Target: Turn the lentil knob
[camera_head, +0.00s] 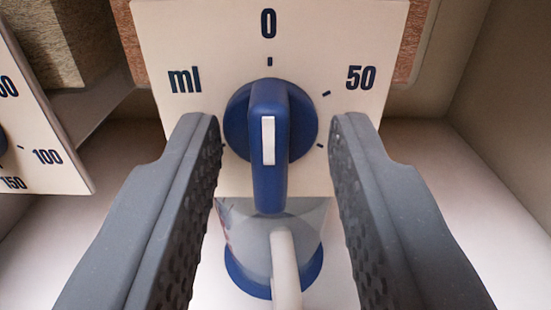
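A blue knob (269,130) with a raised grip bar and a white pointer stripe sits on a cream panel (215,40). The panel is marked "ml", "0" at the top and "50" at the upper right. The knob's bar stands vertical in the picture. I cannot tell from this panel whether it is the lentil one. My gripper (274,125) is open, with one grey finger on each side of the knob. The fingertips lie near the knob's left and right edges, and I cannot tell if they touch it. Nothing shows held between them.
Below the knob stands a clear measuring jug (245,235) with a blue base and a pale handle. At the left is another dial panel (40,130) marked 100 and 150, partly out of view. Pale walls and a shelf floor (470,190) surround the panel, with bare room at right.

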